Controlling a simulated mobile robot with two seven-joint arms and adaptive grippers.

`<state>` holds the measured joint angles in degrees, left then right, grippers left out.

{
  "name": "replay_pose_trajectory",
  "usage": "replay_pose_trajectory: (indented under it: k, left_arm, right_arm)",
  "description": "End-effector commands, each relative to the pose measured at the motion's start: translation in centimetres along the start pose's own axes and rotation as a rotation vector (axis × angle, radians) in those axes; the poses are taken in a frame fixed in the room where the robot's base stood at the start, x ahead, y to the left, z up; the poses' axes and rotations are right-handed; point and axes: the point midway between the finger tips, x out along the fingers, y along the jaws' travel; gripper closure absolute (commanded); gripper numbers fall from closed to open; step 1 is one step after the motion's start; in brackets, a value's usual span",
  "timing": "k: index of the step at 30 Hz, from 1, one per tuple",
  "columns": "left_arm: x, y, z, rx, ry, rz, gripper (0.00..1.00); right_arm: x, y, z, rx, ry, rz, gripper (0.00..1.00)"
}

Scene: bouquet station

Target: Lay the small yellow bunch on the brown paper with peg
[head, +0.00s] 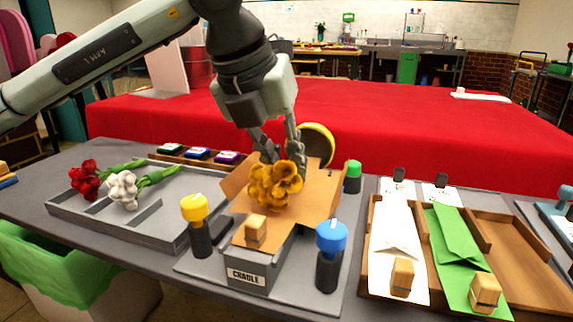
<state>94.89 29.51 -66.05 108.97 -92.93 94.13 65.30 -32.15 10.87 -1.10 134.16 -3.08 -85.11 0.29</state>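The small yellow bunch (275,185) is over the brown paper (315,190), above the cradle (252,276), blooms toward me. My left gripper (282,160) points down right behind the blooms, fingers a little apart. The blooms hide its fingertips and the stems, so I cannot tell whether it grips them or whether the bunch rests on the paper. A wooden peg (256,228) stands on the paper's near end, in front of the bunch. My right gripper is not in view.
A grey tray (160,230) at left holds a red bunch (85,180) and a white bunch (123,190). Yellow-topped (194,208) and blue-topped (331,238) posts flank the cradle's front; a green-topped one (352,170) stands behind. A wooden rack (365,270) at right holds white and green papers with pegs.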

Motion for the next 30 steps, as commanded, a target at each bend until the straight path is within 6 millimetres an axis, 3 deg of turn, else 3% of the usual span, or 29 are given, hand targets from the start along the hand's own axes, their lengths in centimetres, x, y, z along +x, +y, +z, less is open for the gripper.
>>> replay_pose_trajectory:
  k: [30]
  left_arm:
    - [0.3,0.03,-0.1,0.0,-0.001,-0.001,1.0]
  right_arm:
    - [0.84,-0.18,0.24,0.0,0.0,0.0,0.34]
